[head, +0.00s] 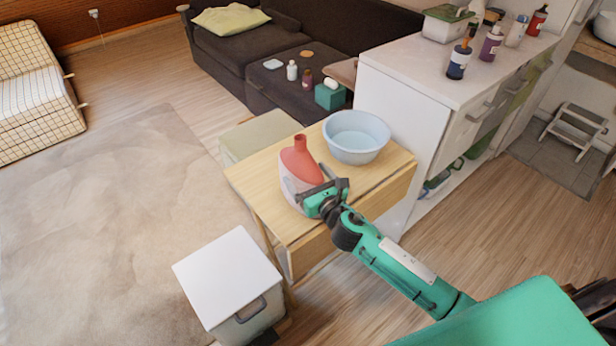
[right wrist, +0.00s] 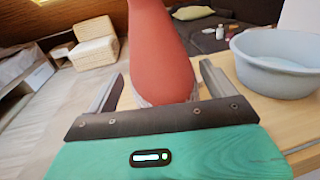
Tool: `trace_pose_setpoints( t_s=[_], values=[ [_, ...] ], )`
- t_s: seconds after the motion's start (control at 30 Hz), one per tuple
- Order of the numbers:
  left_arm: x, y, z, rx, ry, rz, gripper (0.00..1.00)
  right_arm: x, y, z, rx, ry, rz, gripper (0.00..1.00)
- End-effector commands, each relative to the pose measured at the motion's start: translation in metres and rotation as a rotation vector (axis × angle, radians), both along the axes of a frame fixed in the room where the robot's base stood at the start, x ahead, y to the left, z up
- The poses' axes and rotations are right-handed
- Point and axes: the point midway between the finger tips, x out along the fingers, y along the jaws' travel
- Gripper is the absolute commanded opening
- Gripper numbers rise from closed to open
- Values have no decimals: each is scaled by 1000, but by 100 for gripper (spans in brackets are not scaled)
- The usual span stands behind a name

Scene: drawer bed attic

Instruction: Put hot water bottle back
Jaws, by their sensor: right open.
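The hot water bottle (head: 299,164), red above and pale below, stands upright on the small wooden table (head: 257,179). It also shows in the right wrist view (right wrist: 160,55), with its red body between my fingers. My right gripper (head: 328,187) is at the bottle's near side. Its two fingers (right wrist: 158,90) are open, one on each side of the bottle, with a gap visible at least on the left. The bottle's lower part is partly hidden by the gripper. My left gripper is not in view.
A pale blue basin (head: 356,137) stands on the table right behind the bottle. A white lidded box (head: 228,277) stands on the floor at the front left. A white cabinet (head: 398,103) with several bottles on top rises at the right. A dark sofa (head: 238,50) is behind.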

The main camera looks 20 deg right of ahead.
Motion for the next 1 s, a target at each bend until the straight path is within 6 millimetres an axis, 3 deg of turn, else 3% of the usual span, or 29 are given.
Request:
trace_pose_setpoints(
  t_s=[0.17,0.4,0.7,1.0],
  values=[
    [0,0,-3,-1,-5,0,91,-6,-1,1,-1,1,1,87],
    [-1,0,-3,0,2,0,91,-46,-9,1,0,2,0,87],
    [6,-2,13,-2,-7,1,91,-95,-17,2,0,0,0,87],
    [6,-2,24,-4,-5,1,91,-117,-22,4,0,-1,-1,87]
  ],
)
